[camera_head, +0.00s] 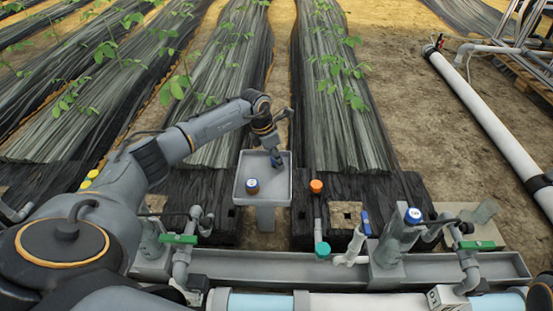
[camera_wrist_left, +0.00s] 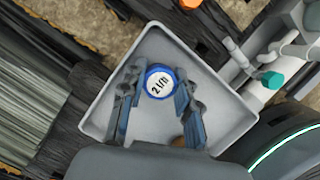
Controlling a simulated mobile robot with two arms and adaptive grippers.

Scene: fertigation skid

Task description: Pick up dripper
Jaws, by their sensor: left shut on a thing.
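A round dripper (camera_wrist_left: 160,82) with a blue rim and a white face marked "2 l/h" shows in the left wrist view, over the grey tray (camera_wrist_left: 103,112). My left gripper (camera_wrist_left: 158,86) has a finger on each side of it and is shut on it. In the head view my left gripper (camera_head: 276,160) is over the right part of the tray (camera_head: 266,199). A second, brown dripper (camera_head: 252,186) stands in the tray to the left of the gripper. My right gripper is not in view.
Right of the tray are an orange cap (camera_head: 316,186) and a teal cap (camera_head: 322,249) on a thin pipe. A grey trough (camera_head: 270,268) with valves and pipework runs along the front. Planted rows lie behind.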

